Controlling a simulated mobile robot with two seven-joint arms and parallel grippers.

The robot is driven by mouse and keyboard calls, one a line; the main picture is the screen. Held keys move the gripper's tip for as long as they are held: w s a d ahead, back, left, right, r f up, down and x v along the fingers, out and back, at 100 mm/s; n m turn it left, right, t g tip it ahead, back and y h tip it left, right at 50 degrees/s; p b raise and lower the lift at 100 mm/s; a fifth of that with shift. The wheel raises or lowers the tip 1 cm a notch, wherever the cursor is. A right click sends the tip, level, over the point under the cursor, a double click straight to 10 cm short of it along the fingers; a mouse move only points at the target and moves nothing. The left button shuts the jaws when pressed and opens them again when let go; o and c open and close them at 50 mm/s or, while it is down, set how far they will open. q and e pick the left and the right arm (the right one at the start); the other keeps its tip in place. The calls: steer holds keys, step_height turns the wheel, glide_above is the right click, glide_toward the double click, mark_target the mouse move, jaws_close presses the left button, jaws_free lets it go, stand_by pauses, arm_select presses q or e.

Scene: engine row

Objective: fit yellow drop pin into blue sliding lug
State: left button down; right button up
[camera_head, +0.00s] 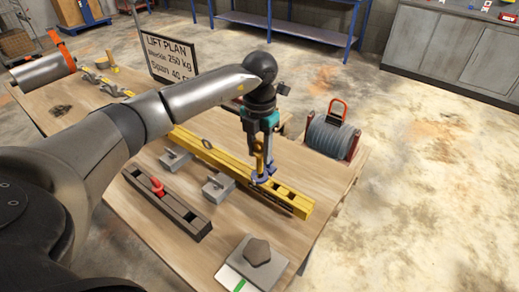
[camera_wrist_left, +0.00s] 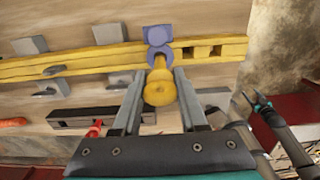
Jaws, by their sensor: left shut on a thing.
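My left gripper (camera_head: 264,152) is shut on the yellow drop pin (camera_head: 259,165), just above the blue sliding lug (camera_head: 262,179). In the left wrist view the pin's round yellow head (camera_wrist_left: 159,90) sits between the fingers (camera_wrist_left: 157,78), its narrow end pointing at the forked blue lug (camera_wrist_left: 157,36). The lug straddles the long yellow beam (camera_head: 224,160), near its slotted right end. Pin tip and lug overlap in view; I cannot tell whether the tip is inside. At the wrist view's right, a dark, teal-marked part looks like my right gripper (camera_wrist_left: 250,103); its opening is unclear.
Grey blocks (camera_head: 219,188) stand beside the beam. A dark slotted bar (camera_head: 182,212) with a red shackle (camera_head: 157,187) lies on the near side. A grey plate with a brown piece (camera_head: 257,252) lies at the front. A cable drum (camera_head: 331,136) stands to the right.

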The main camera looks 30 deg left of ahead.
mark_target(260, 171)
arm_select(q)
steer(key=shift+f+b, duration=2.15)
steer(key=shift+f, duration=0.95)
steer(key=shift+c, duration=1.8)
jaws_free()
steer(key=shift+r, duration=0.1)
step_height(260, 171, up, 15)
steer(key=shift+r+p, duration=0.1)
steer(key=shift+p, duration=0.5)
steer(key=shift+s, duration=0.1)
